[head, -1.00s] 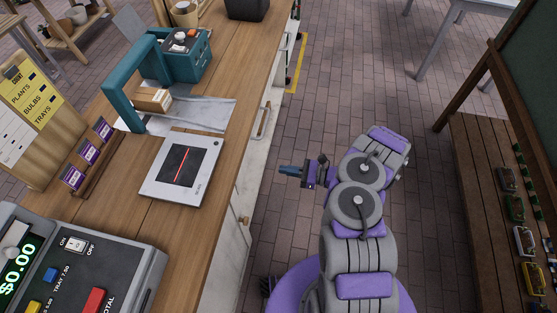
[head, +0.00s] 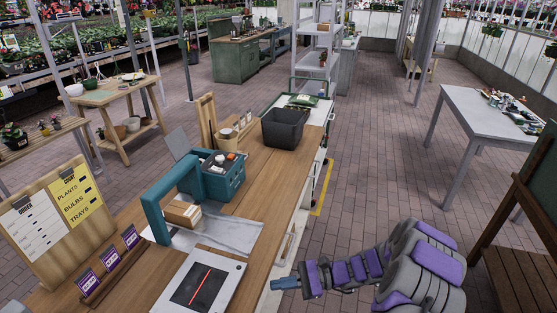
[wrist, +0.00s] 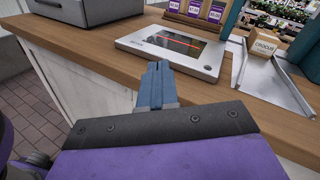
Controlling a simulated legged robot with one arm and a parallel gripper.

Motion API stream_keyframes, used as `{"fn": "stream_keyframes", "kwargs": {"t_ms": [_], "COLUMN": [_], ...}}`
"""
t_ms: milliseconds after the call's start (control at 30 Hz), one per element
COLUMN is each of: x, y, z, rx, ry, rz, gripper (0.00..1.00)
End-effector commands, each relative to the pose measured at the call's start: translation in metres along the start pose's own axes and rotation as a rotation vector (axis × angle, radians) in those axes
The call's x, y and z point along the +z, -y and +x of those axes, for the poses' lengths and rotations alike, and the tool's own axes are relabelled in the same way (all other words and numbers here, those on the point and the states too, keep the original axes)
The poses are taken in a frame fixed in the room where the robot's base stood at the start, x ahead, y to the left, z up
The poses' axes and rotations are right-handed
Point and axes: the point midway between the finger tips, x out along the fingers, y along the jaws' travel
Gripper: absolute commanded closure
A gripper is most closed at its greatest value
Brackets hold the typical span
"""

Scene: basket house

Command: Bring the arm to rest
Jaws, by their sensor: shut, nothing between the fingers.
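My gripper (head: 284,283) is at the lower middle of the head view, beside the counter's right edge, with my grey and purple arm reaching in from the lower right. Its blue fingers are shut and empty. In the wrist view the shut fingers (wrist: 154,84) point at the front edge of the wooden counter (wrist: 100,43). I cannot tell whether they touch it. They appear apart from the scanner plate beyond.
The counter (head: 262,190) holds a flat scanner (head: 228,284), a small cardboard box (head: 182,214), a teal caddy (head: 222,177) and a dark bin (head: 284,128). A grey table (head: 465,104) stands at right. The brick aisle (head: 375,150) between is clear.

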Motion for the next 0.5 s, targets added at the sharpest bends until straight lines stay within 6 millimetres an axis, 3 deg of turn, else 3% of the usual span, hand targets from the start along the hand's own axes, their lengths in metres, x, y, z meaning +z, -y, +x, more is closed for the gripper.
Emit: {"fn": "stream_keyframes", "kwargs": {"t_ms": [33,200,500], "x": [0.018,0.066,0.132], "y": [-0.001,-0.018,-0.061], "z": [0.005,0.021,0.035], "rx": [0.043,0.192,0.452], "ry": [-0.005,-0.037,-0.142], "rz": [-0.035,-0.133,-0.302], "gripper": [1.00,1.00,1.00]}}
